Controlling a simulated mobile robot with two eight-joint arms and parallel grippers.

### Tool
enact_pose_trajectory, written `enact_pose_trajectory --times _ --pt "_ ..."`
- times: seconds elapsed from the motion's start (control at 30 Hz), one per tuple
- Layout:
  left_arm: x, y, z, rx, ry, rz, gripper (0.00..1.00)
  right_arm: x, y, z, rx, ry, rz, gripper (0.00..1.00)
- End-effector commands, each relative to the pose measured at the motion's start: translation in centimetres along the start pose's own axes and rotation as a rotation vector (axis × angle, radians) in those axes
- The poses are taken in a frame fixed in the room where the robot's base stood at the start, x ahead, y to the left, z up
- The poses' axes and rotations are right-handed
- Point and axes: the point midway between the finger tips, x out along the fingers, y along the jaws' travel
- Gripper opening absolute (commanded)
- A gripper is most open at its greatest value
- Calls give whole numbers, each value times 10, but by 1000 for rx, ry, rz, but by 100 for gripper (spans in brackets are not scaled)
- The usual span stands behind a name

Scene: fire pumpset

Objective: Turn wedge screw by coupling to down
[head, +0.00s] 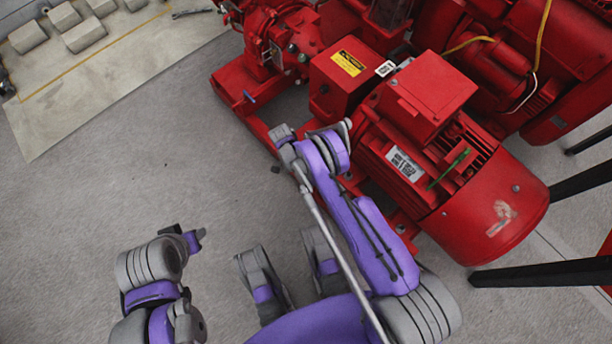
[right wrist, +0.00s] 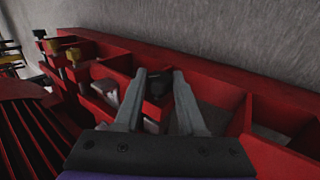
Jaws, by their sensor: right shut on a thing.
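In the right wrist view my right gripper (right wrist: 158,76) reaches down into the red base frame (right wrist: 225,92) beside the machine. Its two grey fingers stand on either side of a small dark screw head, the wedge screw (right wrist: 156,90), and are shut on it. The screw's lower part is hidden. In the head view my right arm covers this spot, so neither screw nor fingertips show clearly there. The red coupling cover (head: 345,78) with a yellow label sits between pump (head: 280,45) and motor (head: 440,150). My left arm is at the lower left; its fingers cannot be made out.
More screws, one with a yellowish head (right wrist: 74,56), stand along the frame at the left of the right wrist view. A pale mat (head: 110,75) with grey blocks lies at the head view's upper left. Grey floor (head: 130,190) left of the machine is clear.

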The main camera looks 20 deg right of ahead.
Motion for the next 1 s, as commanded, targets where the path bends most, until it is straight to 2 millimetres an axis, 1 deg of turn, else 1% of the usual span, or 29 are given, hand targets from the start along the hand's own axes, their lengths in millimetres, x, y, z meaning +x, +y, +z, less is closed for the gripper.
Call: enact_pose_trajectory --times 0.53,0.57,0.6,0.7,1.0 --pt "0 0 0 0 0 0 45 0 0 0 -1 0 29 0" --pt "0 0 0 0 0 0 45 0 0 0 -1 0 29 45" --pt "0 0 0 0 0 0 45 0 0 0 -1 0 29 52" --pt "0 0 0 0 0 0 45 0 0 0 0 0 28 70" --pt "0 0 0 0 0 0 45 -1 -1 0 0 0 28 70"
